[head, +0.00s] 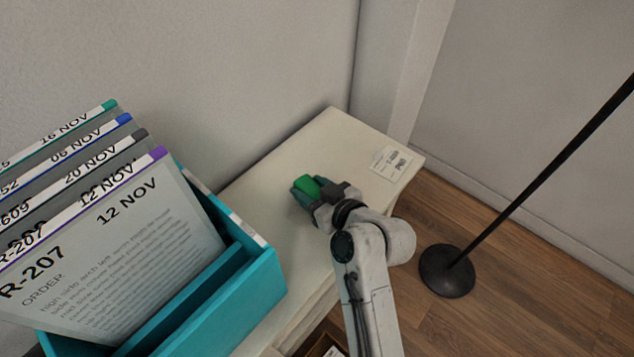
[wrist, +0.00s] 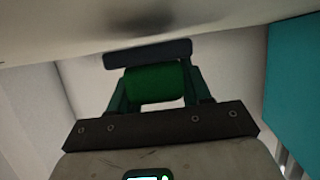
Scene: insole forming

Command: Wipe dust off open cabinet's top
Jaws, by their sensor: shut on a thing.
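The cabinet's top (head: 325,145) is a cream surface along the wall in the head view. My gripper (head: 306,188) is low over its middle, shut on a green-handled wiper (head: 308,186). In the wrist view, the fingers of my gripper (wrist: 157,84) clasp both sides of the green handle. The wiper's dark flat pad (wrist: 148,53) is at or very near the pale cabinet top (wrist: 50,30); I cannot tell whether it touches. A dark smudge beside the pad may be shadow. I cannot make out dust in the head view.
A teal file box (head: 262,285) with several upright order folders (head: 130,250) fills the left of the top. A printed card (head: 391,162) lies near the far right corner. A black floor stand (head: 447,270) stands on the wooden floor to the right.

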